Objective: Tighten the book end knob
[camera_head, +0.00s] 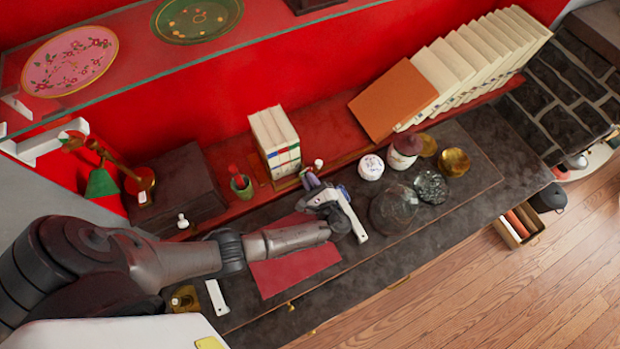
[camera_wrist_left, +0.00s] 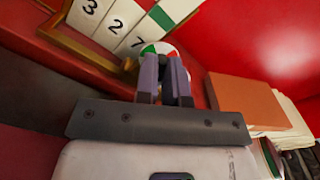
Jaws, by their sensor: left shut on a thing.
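The book end (camera_head: 287,183) is a brass-coloured frame at the foot of a few upright cream books (camera_head: 273,135) on the red shelf. Its brass edge also shows in the left wrist view (camera_wrist_left: 72,46). The small round pale knob (camera_head: 318,163) is at its right side. In the left wrist view the knob (camera_wrist_left: 158,48) shows white, red and green patches just beyond my fingers. My left gripper (camera_head: 310,180) reaches it from the front, with its fingers shut on the knob. The fingers hide part of the knob. My right gripper is in neither view.
A green cup (camera_head: 241,187) stands left of the books. A white jar (camera_head: 371,167), a dark-lidded jar (camera_head: 404,152) and glass pieces (camera_head: 393,208) stand to the right. A red cloth (camera_head: 295,270) lies in front. Leaning books (camera_head: 470,60) fill the shelf's right part.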

